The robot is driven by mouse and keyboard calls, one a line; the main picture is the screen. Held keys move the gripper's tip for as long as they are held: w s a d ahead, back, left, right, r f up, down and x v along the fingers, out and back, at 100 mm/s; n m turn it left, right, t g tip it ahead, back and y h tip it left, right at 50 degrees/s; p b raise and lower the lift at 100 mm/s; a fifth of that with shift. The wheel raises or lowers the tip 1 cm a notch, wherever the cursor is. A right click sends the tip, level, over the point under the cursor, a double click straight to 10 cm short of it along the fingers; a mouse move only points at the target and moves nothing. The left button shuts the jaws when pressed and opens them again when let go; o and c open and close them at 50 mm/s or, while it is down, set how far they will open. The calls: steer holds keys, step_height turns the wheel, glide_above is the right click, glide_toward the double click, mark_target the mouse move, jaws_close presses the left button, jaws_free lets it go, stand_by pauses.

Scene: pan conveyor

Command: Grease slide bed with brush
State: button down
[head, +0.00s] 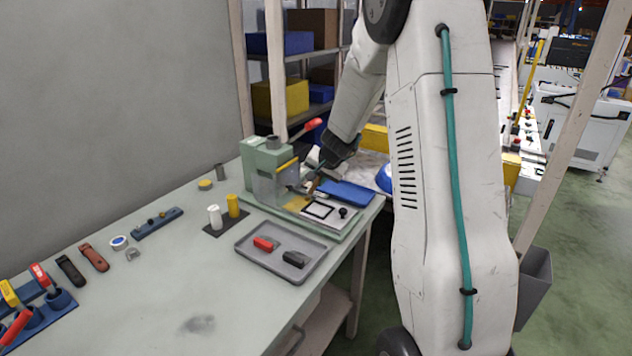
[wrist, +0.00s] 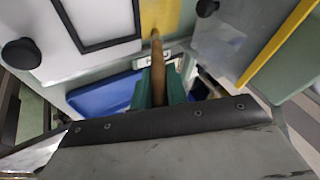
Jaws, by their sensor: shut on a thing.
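My gripper (head: 317,172) is shut on a brush (head: 313,186) at the green machine (head: 266,160). In the wrist view the teal fingers of my gripper (wrist: 159,88) hold the brush's tan wooden handle (wrist: 157,62). The handle points toward the slide bed, with its yellow strip (wrist: 160,16) beside a white plate with a black frame (wrist: 70,30). The yellow strip also shows in the head view (head: 297,203). The brush's far end meets the strip's edge in the picture; I cannot tell whether it touches. Bristles are not clear.
A clear guard with a yellow edge (wrist: 240,42) stands close to the right of the brush. Black knobs (wrist: 21,53) stick up from the plate. A blue tray (head: 346,192) lies behind the bed. A grey tray (head: 250,257) with red and black blocks sits in front.

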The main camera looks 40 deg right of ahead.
steer(key=shift+s+a, duration=0.3)
steer(key=shift+a, duration=0.5)
steer(key=shift+s+a, duration=0.25)
steer(key=shift+a, duration=0.55)
steer(key=shift+s+a, duration=0.3)
steer(key=shift+a, duration=0.5)
steer(key=shift+a, duration=0.15)
steer(key=shift+s+a, duration=0.25)
steer(key=shift+a, duration=0.35)
steer(key=shift+w+d, duration=0.3)
steer(key=shift+d, duration=0.55)
steer(key=shift+d+f, duration=0.1)
steer(key=shift+w+d, duration=0.3)
steer(key=shift+d, duration=0.45)
steer(key=shift+w+d, duration=0.25)
steer(key=shift+d, duration=0.5)
steer(key=shift+w+d, duration=0.3)
steer(key=shift+d, duration=0.45)
steer(key=shift+r, duration=0.2)
steer(key=shift+r, duration=0.4)
